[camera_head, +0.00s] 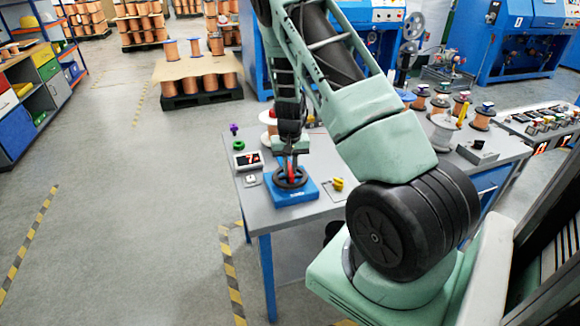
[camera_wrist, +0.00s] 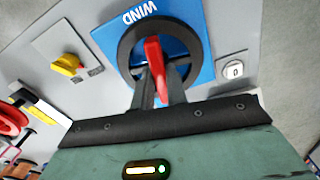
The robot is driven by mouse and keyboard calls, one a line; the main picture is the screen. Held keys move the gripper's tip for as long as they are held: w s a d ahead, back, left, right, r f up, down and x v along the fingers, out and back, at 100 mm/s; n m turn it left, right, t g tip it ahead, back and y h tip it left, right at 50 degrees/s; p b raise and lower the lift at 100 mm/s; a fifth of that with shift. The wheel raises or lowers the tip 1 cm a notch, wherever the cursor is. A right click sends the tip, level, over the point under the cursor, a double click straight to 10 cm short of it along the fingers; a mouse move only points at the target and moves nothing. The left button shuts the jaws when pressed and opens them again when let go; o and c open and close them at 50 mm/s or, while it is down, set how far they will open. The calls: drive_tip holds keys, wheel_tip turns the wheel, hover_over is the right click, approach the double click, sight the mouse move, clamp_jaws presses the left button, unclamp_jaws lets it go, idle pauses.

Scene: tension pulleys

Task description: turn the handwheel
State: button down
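The handwheel is a black ring (camera_wrist: 126,50) with a red handle (camera_wrist: 152,52), mounted on a blue plate marked "WIND" (camera_wrist: 193,18). In the head view the handwheel (camera_head: 291,178) lies on its blue plate (camera_head: 283,197) at the near left of the grey table. My gripper (camera_head: 291,155) reaches down to it from above. In the wrist view its two dark fingers (camera_wrist: 161,84) stand close together, one on each side of the red handle, and look shut on it. Part of the handle and ring is hidden behind the fingers.
A yellow knob (camera_wrist: 67,65) is beside the plate, and a key switch (camera_wrist: 234,69) is on the other side. A red display (camera_head: 248,160), a green knob (camera_head: 238,146) and several spools stand on the table (camera_head: 322,207). The floor to the left is open.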

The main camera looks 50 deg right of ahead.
sight(290, 168)
drive_tip(key=shift+m, duration=0.8)
drive_tip(key=c, duration=1.4)
unclamp_jaws()
wheel_tip(290, 168, up, 18)
drive_tip(key=shift+f+b, duration=0.25)
drive_tip(key=shift+b, duration=0.2)
